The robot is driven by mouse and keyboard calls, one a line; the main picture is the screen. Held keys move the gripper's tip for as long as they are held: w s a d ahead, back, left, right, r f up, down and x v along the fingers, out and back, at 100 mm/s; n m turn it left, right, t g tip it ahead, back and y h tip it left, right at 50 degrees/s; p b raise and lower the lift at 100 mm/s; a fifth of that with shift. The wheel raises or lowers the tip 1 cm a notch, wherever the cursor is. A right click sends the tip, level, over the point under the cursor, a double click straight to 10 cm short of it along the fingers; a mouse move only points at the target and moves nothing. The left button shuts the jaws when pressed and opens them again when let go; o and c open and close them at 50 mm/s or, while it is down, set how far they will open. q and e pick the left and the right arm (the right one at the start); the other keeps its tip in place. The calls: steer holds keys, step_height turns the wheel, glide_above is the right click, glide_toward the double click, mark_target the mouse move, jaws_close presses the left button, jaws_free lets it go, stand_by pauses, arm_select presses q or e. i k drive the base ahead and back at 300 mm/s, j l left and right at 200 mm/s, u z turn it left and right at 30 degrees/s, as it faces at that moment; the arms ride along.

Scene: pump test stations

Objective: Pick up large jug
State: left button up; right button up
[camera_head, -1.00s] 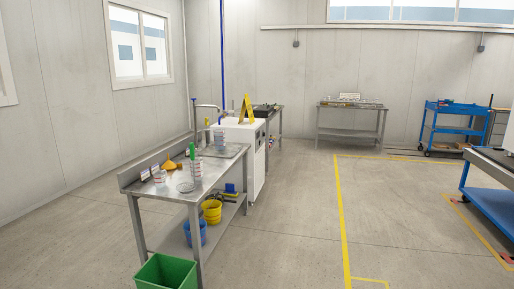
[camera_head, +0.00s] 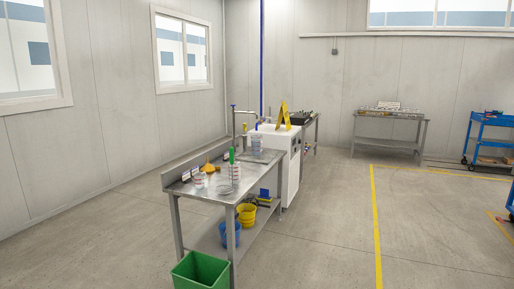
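Several clear jugs or beakers stand on the steel sink table (camera_head: 215,201). One clear jug (camera_head: 234,174) with reddish marks stands near the middle of the front edge, with a green item (camera_head: 231,155) upright in or behind it. Another clear jug (camera_head: 256,144) stands farther back beside the sink. A smaller clear beaker (camera_head: 198,180) stands at the left front. I cannot tell for sure which is the large jug. Neither of my grippers is in view.
A green bin (camera_head: 200,270) stands on the floor before the table. Blue (camera_head: 229,234) and yellow (camera_head: 246,215) buckets sit on the lower shelf. A white cabinet (camera_head: 287,160) with a yellow sign (camera_head: 284,115) stands behind.

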mark_target(256, 139)
steer(key=i+l+z, duration=0.15)
steer(key=i+z, duration=0.2)
steer(key=i, duration=0.25)
steer(key=i+z, duration=0.2)
steer(key=i, duration=1.75)
steer(key=i+u, duration=0.15)
steer(key=i, duration=0.3)
steer(key=i+l+u, duration=0.1)
steer(key=i, duration=0.4)
steer(key=i+l+u, duration=0.15)
steer(key=i, duration=0.3)
steer(key=i+l+u, duration=0.15)
steer(key=i, duration=0.3)
steer(key=l, duration=0.1)
